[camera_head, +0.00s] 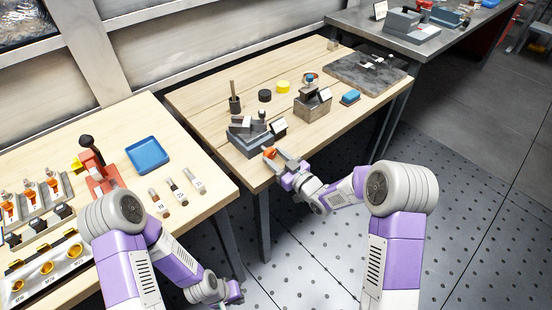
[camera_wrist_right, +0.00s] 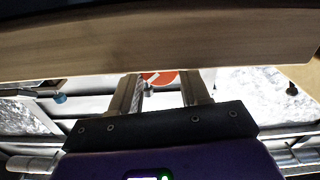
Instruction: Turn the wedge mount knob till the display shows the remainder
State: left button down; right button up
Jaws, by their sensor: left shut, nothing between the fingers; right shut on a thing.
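The wedge mount looks to be the dark grey stepped block (camera_head: 240,143) near the front edge of the middle wooden table, with a white display plate (camera_head: 278,127) on its right. The plate's figures are too small to read. My right gripper (camera_head: 274,157) is at the block's front corner, shut on an orange-red knob (camera_head: 269,152). In the right wrist view, the knob (camera_wrist_right: 160,78) shows between the two fingers, partly hidden, with a white mark on it. My left gripper (camera_head: 236,291) hangs low beside the left table, shut and empty.
A similar block (camera_head: 313,106) with a plate stands further right, near a blue block (camera_head: 350,97). Black (camera_head: 264,95) and yellow (camera_head: 283,87) discs lie behind. The left table holds a blue tray (camera_head: 148,154) and a red press-like device (camera_head: 100,175). A wooden table edge (camera_wrist_right: 150,45) crosses the right wrist view.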

jog(key=shift+d+m, duration=0.15)
jog(key=shift+m, duration=2.05)
jog(key=o, duration=1.1)
jog(key=shift+c, duration=0.2)
jog(key=p+v, duration=0.1)
jog(key=v, duration=0.6)
jog(key=shift+s+p, duration=0.2)
jog(key=shift+p, duration=0.1)
